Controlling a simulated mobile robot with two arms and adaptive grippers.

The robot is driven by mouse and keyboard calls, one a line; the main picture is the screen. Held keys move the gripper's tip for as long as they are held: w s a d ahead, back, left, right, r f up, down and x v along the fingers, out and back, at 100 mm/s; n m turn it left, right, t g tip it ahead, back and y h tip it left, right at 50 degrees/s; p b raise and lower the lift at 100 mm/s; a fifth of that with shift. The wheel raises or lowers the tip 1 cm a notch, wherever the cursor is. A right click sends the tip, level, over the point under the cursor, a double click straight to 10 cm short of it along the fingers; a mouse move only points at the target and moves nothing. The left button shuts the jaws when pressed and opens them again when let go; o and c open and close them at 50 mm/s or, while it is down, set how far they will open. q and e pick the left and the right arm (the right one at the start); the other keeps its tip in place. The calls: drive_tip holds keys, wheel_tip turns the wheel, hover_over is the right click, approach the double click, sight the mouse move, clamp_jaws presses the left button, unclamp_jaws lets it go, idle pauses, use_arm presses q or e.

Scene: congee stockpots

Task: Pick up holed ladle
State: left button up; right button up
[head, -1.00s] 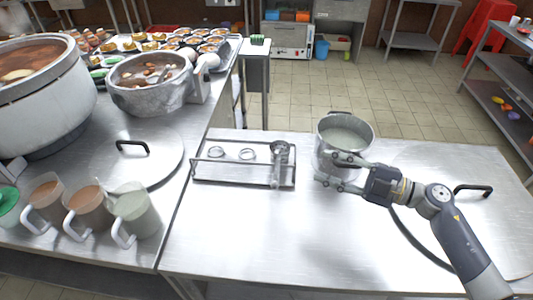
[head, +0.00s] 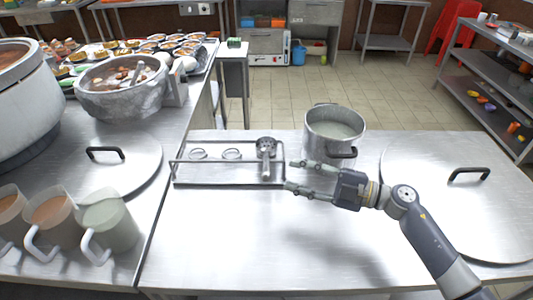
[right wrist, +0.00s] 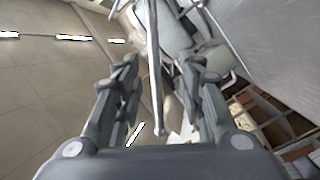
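The holed ladle (head: 266,149) is a metal ladle with a round head, at the right end of a low wire rack (head: 215,184) on the steel table. Its handle points toward the table's front. My right gripper (head: 291,175) is open and empty, just right of the ladle handle, with its fingers pointing left at it. In the right wrist view, a thin metal rod that looks like the ladle handle (right wrist: 154,85) shows between the two spread fingers (right wrist: 160,78), with no finger visibly closed on it. My left gripper is not in view.
A steel pot (head: 322,146) of pale liquid stands close behind my right gripper. A flat lid with a black handle (head: 468,174) lies at the right, another lid (head: 125,175) at the left near several mugs (head: 110,225). The table's front middle is clear.

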sight(267, 162)
drive_tip(key=x, duration=0.3)
drive_tip(key=p+x, duration=0.1)
drive_tip(key=x, duration=0.1)
drive_tip(key=r+p+x, duration=0.1)
drive_tip(key=x, duration=0.2)
drive_tip(key=shift+w+a, duration=0.1)
drive_tip(key=shift+a, duration=0.2)
clamp_jaws()
drive_tip(key=shift+d, duration=0.1)
